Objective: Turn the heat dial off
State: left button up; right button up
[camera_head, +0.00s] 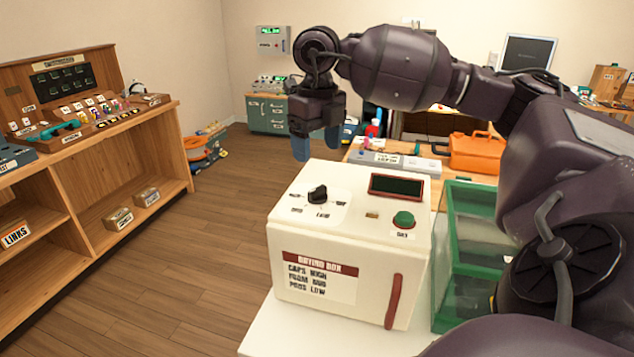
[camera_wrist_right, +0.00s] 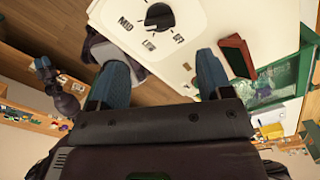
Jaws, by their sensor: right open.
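The heat dial is a black knob (camera_head: 318,193) on top of a white drying box (camera_head: 345,235). It also shows near the top of the right wrist view (camera_wrist_right: 160,16), with printed labels around it, one reading MID. The small lettering in the head view and the knob's exact setting are hard to read. My right gripper (camera_head: 316,145) is open and empty, its blue fingers above and behind the dial, apart from it. Its fingers (camera_wrist_right: 160,73) also frame the right wrist view. A dark arm with a blue tip at the left of that view (camera_wrist_right: 42,64) looks like my left gripper.
The box also has a dark display (camera_head: 397,185), a green button (camera_head: 404,219) and a red handle (camera_head: 393,301). A green-framed clear bin (camera_head: 460,250) stands close on its right. A wooden shelf (camera_head: 150,125) is at left, with open floor between.

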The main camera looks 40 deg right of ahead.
aim_at(317, 188)
notch_tip(317, 188, down, 8)
jog(key=shift+f, duration=0.5)
jog(key=shift+c, duration=0.4)
jog(key=c, duration=0.8)
jog(key=shift+c, duration=0.2)
